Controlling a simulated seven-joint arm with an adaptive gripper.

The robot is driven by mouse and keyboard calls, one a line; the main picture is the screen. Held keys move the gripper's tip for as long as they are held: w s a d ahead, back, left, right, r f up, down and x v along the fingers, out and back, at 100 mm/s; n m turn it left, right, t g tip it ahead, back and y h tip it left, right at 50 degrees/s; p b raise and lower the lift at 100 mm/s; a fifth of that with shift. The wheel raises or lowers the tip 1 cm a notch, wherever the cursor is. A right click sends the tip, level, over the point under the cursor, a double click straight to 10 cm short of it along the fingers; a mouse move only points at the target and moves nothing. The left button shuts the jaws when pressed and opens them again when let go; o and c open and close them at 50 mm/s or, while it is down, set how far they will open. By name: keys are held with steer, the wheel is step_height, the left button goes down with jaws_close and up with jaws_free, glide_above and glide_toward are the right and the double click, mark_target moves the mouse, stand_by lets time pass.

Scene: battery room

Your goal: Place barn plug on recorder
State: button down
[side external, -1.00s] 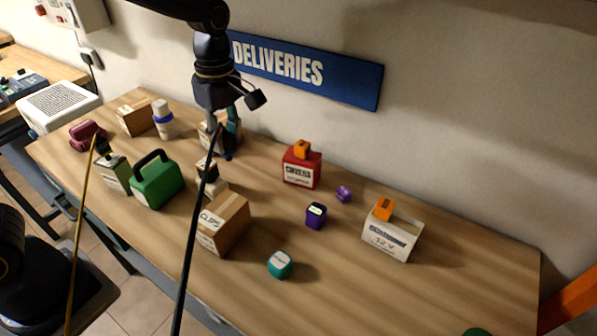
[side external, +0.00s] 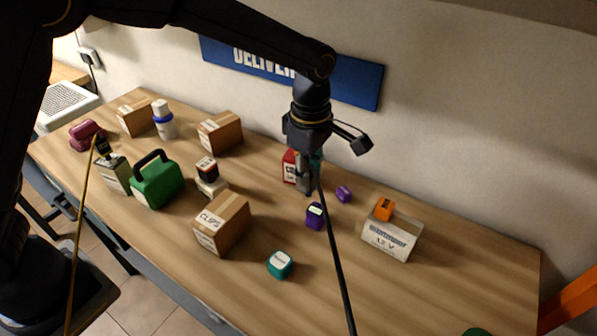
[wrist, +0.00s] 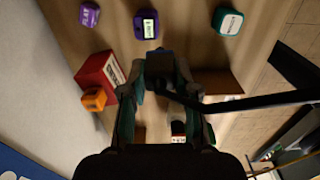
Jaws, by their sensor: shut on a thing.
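My gripper (side external: 308,188) is shut on a small dark block (wrist: 160,62) with a black cable (side external: 338,270), apparently the plug. In the side view the block is mostly hidden by the fingers. The gripper hangs over the table, in front of a red box (side external: 289,166) that it partly covers. The red box also shows in the wrist view (wrist: 97,76), left of the fingers, with an orange block (wrist: 94,100) on it. I cannot tell which box is the recorder.
Purple blocks (side external: 314,216) (side external: 344,194) and a teal block (side external: 281,264) lie near the gripper. A clips carton (side external: 222,224), a small stacked dark-and-white item (side external: 209,178) and a green case (side external: 158,183) stand left.

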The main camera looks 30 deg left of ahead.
steer(key=w+f, duration=0.1)
steer(key=w+d+f, duration=0.1)
steer(key=f, duration=0.1)
steer(key=shift+w, duration=0.1)
steer(key=shift+f, duration=1.45)
steer(key=shift+f, duration=0.2)
steer(key=c, duration=0.9)
jaws_free()
steer(key=shift+o, duration=0.2)
step_height(320, 180, up, 12)
steer(key=shift+r, duration=0.25)
